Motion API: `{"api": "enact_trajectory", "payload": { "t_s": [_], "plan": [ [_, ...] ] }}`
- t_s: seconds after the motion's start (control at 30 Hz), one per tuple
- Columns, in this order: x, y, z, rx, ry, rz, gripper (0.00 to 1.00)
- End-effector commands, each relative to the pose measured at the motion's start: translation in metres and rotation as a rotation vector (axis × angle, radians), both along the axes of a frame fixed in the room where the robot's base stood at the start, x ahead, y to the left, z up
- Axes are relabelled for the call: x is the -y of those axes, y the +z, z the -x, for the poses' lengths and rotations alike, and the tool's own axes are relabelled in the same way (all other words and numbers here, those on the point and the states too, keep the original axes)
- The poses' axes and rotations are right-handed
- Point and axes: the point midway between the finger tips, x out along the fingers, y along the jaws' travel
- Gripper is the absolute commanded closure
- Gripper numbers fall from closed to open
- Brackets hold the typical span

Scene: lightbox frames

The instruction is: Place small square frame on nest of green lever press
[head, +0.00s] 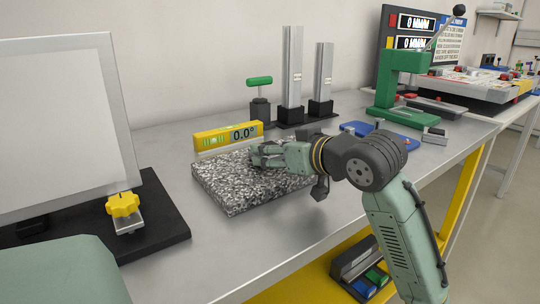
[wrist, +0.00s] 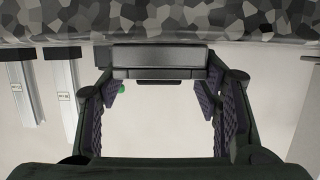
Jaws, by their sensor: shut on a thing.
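The green lever press (head: 405,62) stands at the back right of the bench, with its lever angled up. Its nest cannot be made out clearly at this size. My gripper (head: 262,154) is low over the speckled granite plate in the head view. In the wrist view my gripper (wrist: 163,92) has its fingers wide apart, with a dark grey piece (wrist: 160,58) spanning between them near the tips. This piece looks like the small square frame seen edge-on; its full outline is hidden. In the head view it cannot be made out at my fingers.
The granite plate (head: 225,196) lies below my gripper. A yellow digital level (head: 213,137) stands behind it. A green-handled tool (head: 260,105) and two metal columns (head: 292,70) stand behind. A blue item (head: 372,131) lies before the press. A large panel (head: 60,125) stands left.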

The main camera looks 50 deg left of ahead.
Motion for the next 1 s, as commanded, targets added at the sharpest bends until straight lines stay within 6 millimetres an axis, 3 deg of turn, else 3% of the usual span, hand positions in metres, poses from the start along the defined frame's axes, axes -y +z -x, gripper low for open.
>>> {"api": "enact_trajectory", "payload": {
  "t_s": [0.1,0.37,0.77,1.0],
  "plan": [
    [0.000,0.000,0.000,0.000,0.000,-0.001,0.79],
    [0.000,0.005,0.000,0.001,0.000,-0.002,0.79],
    [0.000,0.039,0.001,0.002,0.001,-0.002,0.79],
    [0.024,0.039,0.020,0.004,-0.001,-0.003,0.79]
  ]
}}
